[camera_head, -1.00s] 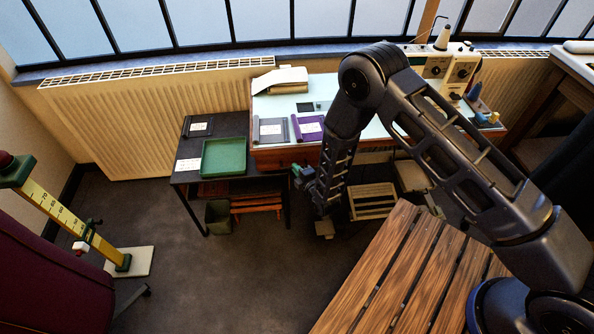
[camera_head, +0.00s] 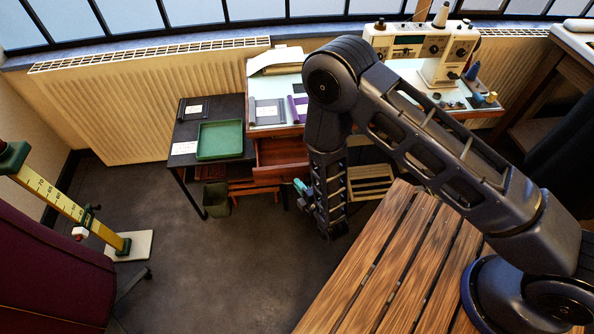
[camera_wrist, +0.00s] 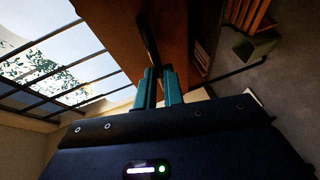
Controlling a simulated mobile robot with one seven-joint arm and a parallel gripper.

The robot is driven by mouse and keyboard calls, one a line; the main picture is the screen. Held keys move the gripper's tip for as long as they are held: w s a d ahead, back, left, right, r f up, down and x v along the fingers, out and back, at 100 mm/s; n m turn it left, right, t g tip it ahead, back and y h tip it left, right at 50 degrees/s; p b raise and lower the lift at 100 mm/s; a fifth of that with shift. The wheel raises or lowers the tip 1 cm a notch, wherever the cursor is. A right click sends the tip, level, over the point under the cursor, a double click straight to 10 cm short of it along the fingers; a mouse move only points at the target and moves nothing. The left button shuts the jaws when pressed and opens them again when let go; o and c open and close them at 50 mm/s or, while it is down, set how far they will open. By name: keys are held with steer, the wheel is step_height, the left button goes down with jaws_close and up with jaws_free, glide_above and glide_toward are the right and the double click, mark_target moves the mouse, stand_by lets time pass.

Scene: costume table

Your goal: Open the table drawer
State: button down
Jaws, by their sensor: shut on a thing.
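The table drawer (camera_head: 282,152) is a reddish-brown wooden drawer under the pale tabletop. It stands pulled out, with its empty-looking inside showing. My gripper (camera_head: 302,186) is at the drawer's front, partly hidden by my own arm. In the wrist view its two teal fingers (camera_wrist: 159,78) are closed together at the brown wooden drawer front (camera_wrist: 118,30), shut on the drawer handle. The handle itself is mostly hidden between the fingers.
A dark side table (camera_head: 184,134) with a green tray (camera_head: 220,141) stands left of the drawer. A green bin (camera_head: 216,199) is below. A sewing machine (camera_head: 420,45) stands on the tabletop. A slatted wooden bench (camera_head: 385,265) is at front right.

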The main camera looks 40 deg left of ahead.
steer(key=s+d, duration=0.4)
steer(key=shift+s+d, duration=0.35)
steer(key=shift+d, duration=0.05)
steer(key=c, duration=1.5)
jaws_free()
